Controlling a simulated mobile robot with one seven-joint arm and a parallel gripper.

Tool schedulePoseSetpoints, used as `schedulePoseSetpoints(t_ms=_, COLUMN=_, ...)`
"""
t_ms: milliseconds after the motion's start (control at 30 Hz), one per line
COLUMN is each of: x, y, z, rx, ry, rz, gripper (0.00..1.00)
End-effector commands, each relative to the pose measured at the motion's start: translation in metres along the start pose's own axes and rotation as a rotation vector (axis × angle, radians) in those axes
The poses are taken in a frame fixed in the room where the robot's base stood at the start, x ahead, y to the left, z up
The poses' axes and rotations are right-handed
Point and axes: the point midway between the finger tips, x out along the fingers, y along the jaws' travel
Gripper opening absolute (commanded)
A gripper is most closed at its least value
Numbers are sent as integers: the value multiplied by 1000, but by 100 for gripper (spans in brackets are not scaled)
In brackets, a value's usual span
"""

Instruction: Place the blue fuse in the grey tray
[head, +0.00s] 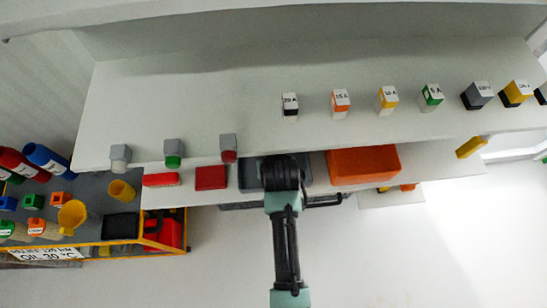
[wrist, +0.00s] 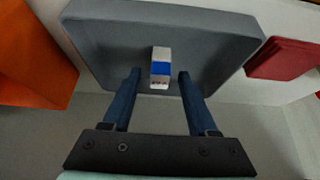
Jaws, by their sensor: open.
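The blue fuse (wrist: 160,69), white with a blue band, appears to sit inside the grey tray (wrist: 215,38) in the wrist view. My gripper (wrist: 159,76) is open, with one finger on each side of the fuse. A gap shows between the fuse and each finger, so it is not gripped. In the head view the grey tray (head: 247,177) is on the lower shelf, partly hidden behind my arm. The fuse and my fingertips are hidden there.
An orange bin (head: 362,164) is right of the tray, and a red box (head: 211,178) is left of it. The upper shelf (head: 240,100) overhangs behind, carrying several labelled fuses. A cart (head: 90,190) with bottles and cups stands at left.

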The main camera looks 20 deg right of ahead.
Motion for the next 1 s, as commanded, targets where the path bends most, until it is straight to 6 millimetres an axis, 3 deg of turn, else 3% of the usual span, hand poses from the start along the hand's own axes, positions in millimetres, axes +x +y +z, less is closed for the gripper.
schedulePoseSetpoints(t_ms=200, x=-35, y=0, z=0, rx=0, ry=1, rz=0, gripper=59)
schedulePoseSetpoints(t_ms=400, x=-51, y=0, z=0, rx=0, ry=0, rz=0, gripper=59)
schedulePoseSetpoints(t_ms=1000, x=-54, y=0, z=0, rx=0, ry=-1, rz=0, gripper=59)
